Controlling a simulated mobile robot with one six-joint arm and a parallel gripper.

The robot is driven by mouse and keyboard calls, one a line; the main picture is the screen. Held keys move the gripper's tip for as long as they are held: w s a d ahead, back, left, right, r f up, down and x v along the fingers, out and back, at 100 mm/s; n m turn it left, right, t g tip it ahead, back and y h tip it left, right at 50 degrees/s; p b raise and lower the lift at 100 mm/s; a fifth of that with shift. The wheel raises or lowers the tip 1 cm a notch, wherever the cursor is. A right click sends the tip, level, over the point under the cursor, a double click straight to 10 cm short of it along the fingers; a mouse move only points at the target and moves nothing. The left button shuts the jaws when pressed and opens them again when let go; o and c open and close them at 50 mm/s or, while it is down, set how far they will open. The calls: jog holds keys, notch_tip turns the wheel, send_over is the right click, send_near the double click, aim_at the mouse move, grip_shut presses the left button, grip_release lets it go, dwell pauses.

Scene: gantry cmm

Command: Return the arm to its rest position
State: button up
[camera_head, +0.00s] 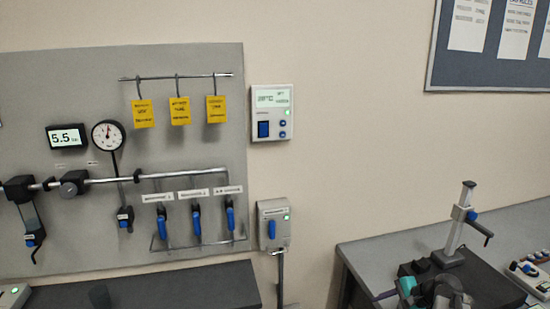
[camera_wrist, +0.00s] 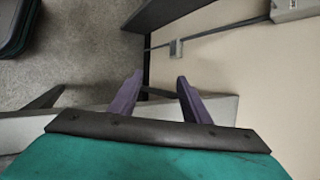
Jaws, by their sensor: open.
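My gripper (camera_wrist: 159,78) shows in the wrist view with its two purple fingers apart and nothing between them. Beyond the fingers are a pale table edge, the wall and the floor. In the head view, the teal and dark end of my arm shows low at the right, in front of the grey table (camera_head: 375,252). A purple finger sticks out to its left; the fingertips are not clear there. The rest of my arm is mostly out of frame.
A black block with an upright post stand (camera_head: 457,225) is on the table close by my arm. A switch box (camera_head: 273,224) and a control panel (camera_head: 271,112) are on the wall. A grey board (camera_head: 60,100) with gauges, yellow tags and blue handles hangs left, above a dark bench (camera_head: 190,285).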

jog(key=s+a+f+n+g+h, duration=0.25)
jog(key=s+a+f+n, duration=0.25)
jog(key=a+f+n, duration=0.3)
jog(key=s+a+f+n+g+h, duration=0.25)
jog(key=s+a+f+n, duration=0.35)
jog(key=a, duration=0.5)
jog(key=s+f+n+g+b, duration=0.1)
jog(key=s+f+g+b, duration=0.4)
jog(key=s+f, duration=2)
notch_tip(320, 180, down, 3)
jog(key=b, duration=0.5)
jog(key=shift+s+d+g+h, duration=0.2)
jog(key=shift+g+h, duration=0.1)
jog(key=shift+g, duration=0.1)
jog(key=shift+r, duration=0.1)
